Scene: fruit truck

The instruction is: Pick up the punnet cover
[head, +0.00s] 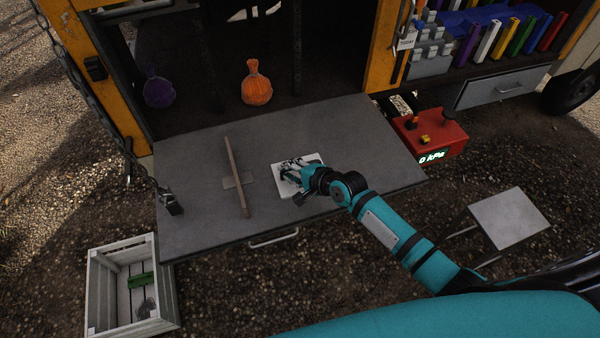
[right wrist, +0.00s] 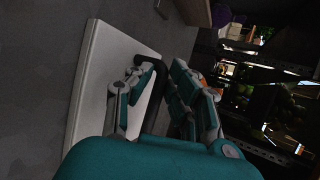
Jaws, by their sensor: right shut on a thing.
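The punnet cover (head: 312,159) is a white, flat, square lid over the middle of the grey fold-down table (head: 370,140). In the right wrist view the white cover (right wrist: 98,90) shows a dark raised handle (right wrist: 152,62) near its edge. My right gripper (head: 289,173) is over the cover, with its fingers shut around the handle; it also shows in the right wrist view (right wrist: 160,82). I cannot tell whether the cover touches the table or hangs just above it. The gripper hides part of the cover. My left gripper is not in view.
A brown upright divider (head: 236,175) stands on the table left of the cover. A purple bag (head: 159,92) and an orange bag (head: 257,88) sit behind. A red box (head: 437,136) is at the right. A white crate (head: 103,290) and a stool (head: 508,217) are below.

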